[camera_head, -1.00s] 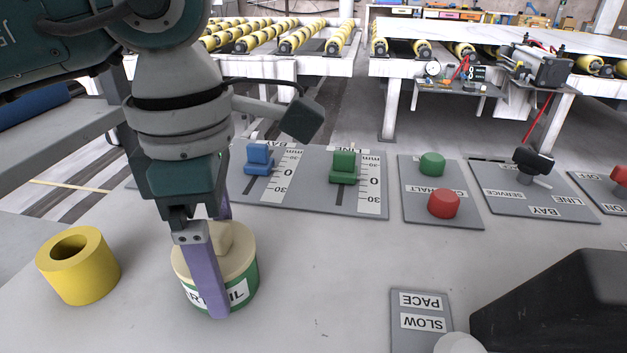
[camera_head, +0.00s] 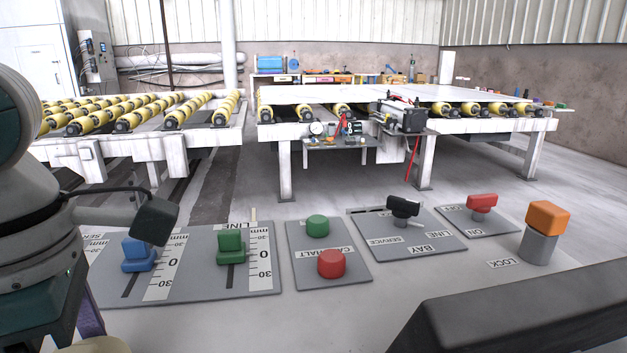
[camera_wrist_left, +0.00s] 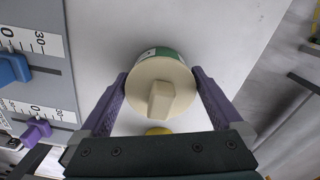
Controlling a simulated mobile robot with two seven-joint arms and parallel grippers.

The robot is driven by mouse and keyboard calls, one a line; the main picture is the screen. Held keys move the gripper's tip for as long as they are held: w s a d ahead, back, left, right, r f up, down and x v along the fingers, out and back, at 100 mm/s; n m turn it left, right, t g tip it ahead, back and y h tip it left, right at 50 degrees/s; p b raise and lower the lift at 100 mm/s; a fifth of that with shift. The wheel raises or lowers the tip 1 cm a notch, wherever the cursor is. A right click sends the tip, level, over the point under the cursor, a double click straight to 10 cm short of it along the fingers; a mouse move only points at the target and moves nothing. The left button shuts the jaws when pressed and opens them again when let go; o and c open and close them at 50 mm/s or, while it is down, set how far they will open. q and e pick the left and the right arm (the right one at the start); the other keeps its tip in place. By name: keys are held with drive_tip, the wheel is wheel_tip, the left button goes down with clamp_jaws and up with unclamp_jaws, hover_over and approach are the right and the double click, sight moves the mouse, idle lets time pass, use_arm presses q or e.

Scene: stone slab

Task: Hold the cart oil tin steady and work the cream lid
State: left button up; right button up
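The oil tin (camera_wrist_left: 168,53) shows in the left wrist view as a green and white rim under its round cream lid (camera_wrist_left: 148,75). The lid has a raised cream grip bar (camera_wrist_left: 161,100) across it. My left gripper (camera_wrist_left: 161,82) has its purple fingers on opposite sides of the tin, against its wall. The lid sits on the tin. In the head view only a sliver of the lid (camera_head: 98,346) and one purple finger (camera_head: 88,318) show at the bottom left; the label is out of view. My right gripper is not in view.
Behind the tin is a panel with blue (camera_head: 138,253) and green (camera_head: 230,246) sliders. To the right are green and red (camera_head: 331,263) buttons, a black knob (camera_head: 403,207), a red knob (camera_head: 481,203) and an orange-topped post (camera_head: 547,219). A yellow piece (camera_wrist_left: 158,131) shows beside the tin.

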use_arm(q)
wheel_tip(320, 180, up, 12)
drive_tip(key=shift+r, duration=0.1)
idle(0.5)
